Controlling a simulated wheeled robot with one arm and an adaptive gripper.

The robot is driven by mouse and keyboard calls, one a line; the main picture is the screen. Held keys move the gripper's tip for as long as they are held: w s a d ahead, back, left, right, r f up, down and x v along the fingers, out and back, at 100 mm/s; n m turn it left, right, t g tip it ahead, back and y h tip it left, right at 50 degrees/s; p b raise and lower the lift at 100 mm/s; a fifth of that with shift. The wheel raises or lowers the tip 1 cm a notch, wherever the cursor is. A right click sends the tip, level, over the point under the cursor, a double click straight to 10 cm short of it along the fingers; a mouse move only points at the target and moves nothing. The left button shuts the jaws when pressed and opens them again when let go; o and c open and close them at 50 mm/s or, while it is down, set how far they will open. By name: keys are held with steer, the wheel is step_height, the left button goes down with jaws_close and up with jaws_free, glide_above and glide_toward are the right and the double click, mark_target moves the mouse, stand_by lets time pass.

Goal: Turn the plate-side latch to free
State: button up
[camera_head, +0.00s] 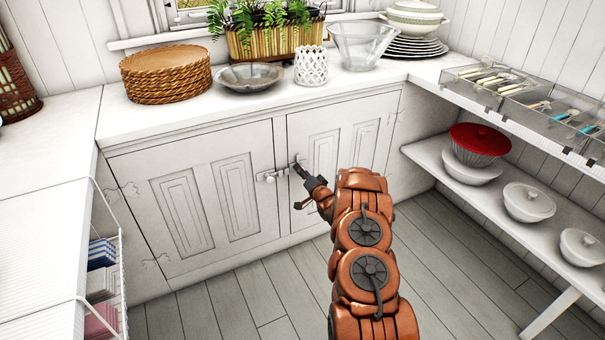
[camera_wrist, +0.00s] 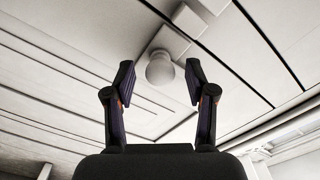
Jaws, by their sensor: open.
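A pale latch (camera_head: 271,177) with a rounded knob sits where the two white cabinet doors meet, below the counter. In the wrist view the round knob (camera_wrist: 159,70) shows in front of pale rectangular latch pieces (camera_wrist: 188,20). My gripper (camera_head: 297,183) is at the latch, just to its right in the head view. In the wrist view my gripper (camera_wrist: 160,82) is open, with one dark finger on each side of the knob. I see a gap between the knob and both fingers. The gripper partly hides the latch's right side in the head view.
The counter above holds woven mats (camera_head: 165,73), a metal bowl (camera_head: 248,77), a white lattice cup (camera_head: 310,66), a glass bowl (camera_head: 362,45) and stacked plates (camera_head: 414,47). Open shelving (camera_head: 470,190) with bowls stands right. The floor (camera_head: 235,300) before the doors is clear.

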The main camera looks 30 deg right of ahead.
steer(key=shift+s, duration=0.15)
steer(key=s+a, duration=0.1)
steer(key=s, duration=1)
steer(key=shift+s, duration=0.35)
